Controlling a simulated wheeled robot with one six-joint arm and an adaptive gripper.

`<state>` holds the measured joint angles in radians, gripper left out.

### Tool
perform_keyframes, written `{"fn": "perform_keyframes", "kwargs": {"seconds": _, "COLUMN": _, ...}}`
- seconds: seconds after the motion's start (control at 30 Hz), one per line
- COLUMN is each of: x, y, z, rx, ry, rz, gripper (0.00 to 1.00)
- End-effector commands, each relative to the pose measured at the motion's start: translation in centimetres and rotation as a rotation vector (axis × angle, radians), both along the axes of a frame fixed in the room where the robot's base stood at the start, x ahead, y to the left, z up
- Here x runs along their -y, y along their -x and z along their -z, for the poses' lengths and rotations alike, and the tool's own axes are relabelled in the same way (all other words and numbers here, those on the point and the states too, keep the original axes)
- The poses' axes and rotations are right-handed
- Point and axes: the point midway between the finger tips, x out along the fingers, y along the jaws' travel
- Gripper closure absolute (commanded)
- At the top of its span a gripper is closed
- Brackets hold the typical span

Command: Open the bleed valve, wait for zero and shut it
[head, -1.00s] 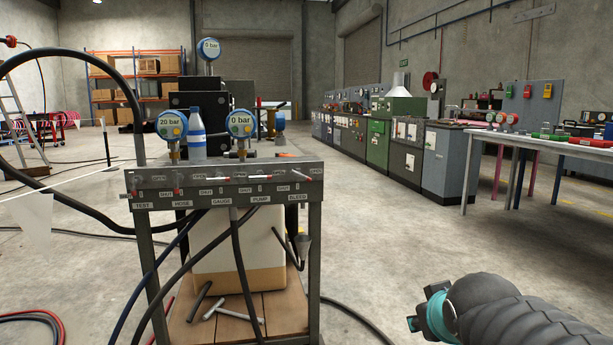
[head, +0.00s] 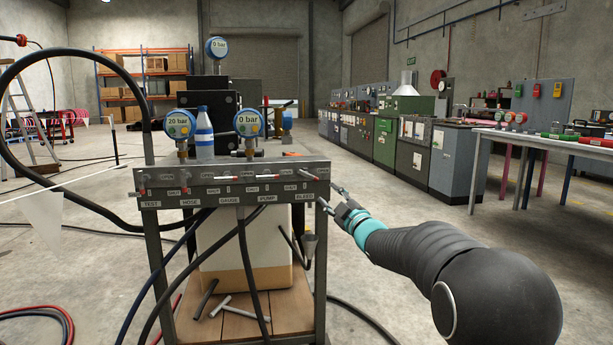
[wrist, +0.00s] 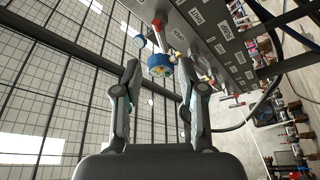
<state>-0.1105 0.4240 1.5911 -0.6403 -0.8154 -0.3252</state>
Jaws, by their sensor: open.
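The bleed valve's red-tipped lever (head: 309,175) is at the right end of the grey valve panel (head: 225,192), above the BLEED label. It lies roughly sideways along the panel front; its exact setting is hard to tell. My gripper (head: 330,196) is open just off the panel's right end, near the lever, with nothing visible between its fingers. In the wrist view its spread fingers (wrist: 157,64) show, with a blue gauge-like part beyond them. The right dial gauge (head: 249,123) reads 0 bar and the left gauge (head: 178,124) reads 20 bar. The top gauge's (head: 216,48) digit is unclear.
A blue and white bottle (head: 204,138) stands between the lower gauges. A drain funnel (head: 309,243) hangs below the panel's right end. Black hoses cross the cart front. A table (head: 545,143) stands at the right, with clear floor between it and the cart.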

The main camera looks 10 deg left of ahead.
Motion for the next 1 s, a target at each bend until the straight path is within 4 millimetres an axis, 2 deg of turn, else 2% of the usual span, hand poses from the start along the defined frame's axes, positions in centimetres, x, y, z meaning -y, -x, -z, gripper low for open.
{"fn": "perform_keyframes", "kwargs": {"seconds": 0.17, "x": -1.0, "y": -1.0, "z": -0.2, "rx": 0.018, "ry": 0.003, "rz": -0.016, "gripper": 0.59}}
{"fn": "perform_keyframes", "kwargs": {"seconds": 0.7, "x": -5.6, "y": -7.9, "z": -2.3, "rx": 0.014, "ry": 0.002, "rz": -0.015, "gripper": 0.59}}
{"fn": "perform_keyframes", "kwargs": {"seconds": 1.0, "x": -7.4, "y": -10.6, "z": -3.1, "rx": 0.014, "ry": 0.003, "rz": -0.014, "gripper": 0.59}}
